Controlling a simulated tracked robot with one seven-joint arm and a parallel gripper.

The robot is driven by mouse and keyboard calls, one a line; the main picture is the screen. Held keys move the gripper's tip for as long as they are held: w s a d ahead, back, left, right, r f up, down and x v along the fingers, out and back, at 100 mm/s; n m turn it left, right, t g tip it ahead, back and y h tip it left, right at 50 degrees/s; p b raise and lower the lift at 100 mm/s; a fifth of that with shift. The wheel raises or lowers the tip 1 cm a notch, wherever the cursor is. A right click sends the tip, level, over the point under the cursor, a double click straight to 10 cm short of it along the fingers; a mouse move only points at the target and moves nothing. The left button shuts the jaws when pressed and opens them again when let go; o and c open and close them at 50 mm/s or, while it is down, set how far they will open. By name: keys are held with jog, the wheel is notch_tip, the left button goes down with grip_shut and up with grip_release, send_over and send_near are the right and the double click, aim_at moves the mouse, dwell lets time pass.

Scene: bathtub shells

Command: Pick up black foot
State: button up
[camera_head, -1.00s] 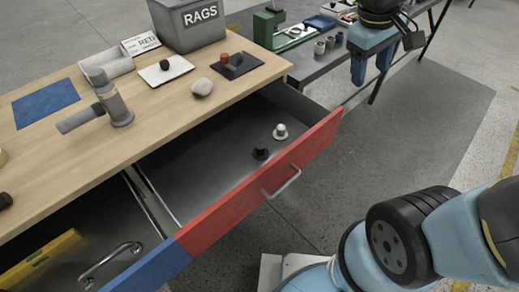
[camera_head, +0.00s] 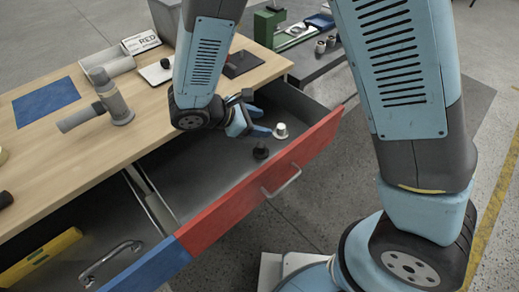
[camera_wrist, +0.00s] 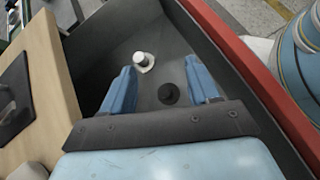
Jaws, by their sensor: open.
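The black foot (camera_head: 261,152) stands on the floor of the open red-fronted drawer (camera_head: 238,192). In the wrist view the black foot (camera_wrist: 168,94) lies between my two blue fingers, nearer the right one. A white foot (camera_head: 280,131) stands behind it and to the right; in the wrist view the white foot (camera_wrist: 143,61) is beyond the fingertips, near the left one. My gripper (camera_head: 262,125) is open and empty in the drawer space, and it also shows in the wrist view (camera_wrist: 165,80). Its height above the black foot is hard to judge.
The drawer's dark side walls (camera_wrist: 230,70) stand close around my gripper. The wooden bench top (camera_head: 60,155) holds a grey pipe fitting (camera_head: 110,98) and a dark plate (camera_head: 240,64). A drawer with a yellow level (camera_head: 42,258) is open at left.

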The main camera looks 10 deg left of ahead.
aim_at(259, 146)
jog(key=s+a+f+n+t, duration=0.3)
jog(key=s+a+f+n, duration=0.2)
jog(key=a+f, duration=0.25)
jog(key=shift+n+t+y, duration=0.3)
jog(key=shift+y, duration=0.1)
jog(key=x, duration=0.9)
jog(key=shift+s+d+f, duration=0.25)
jog(key=shift+s+f, duration=0.05)
jog(key=shift+s, duration=0.05)
jog(key=shift+a+x, duration=0.15)
jog(key=shift+x, duration=1.2)
jog(key=shift+a+x, duration=0.15)
jog(key=shift+x, duration=1.2)
jog(key=shift+w, duration=0.15)
jog(key=c, duration=1.1)
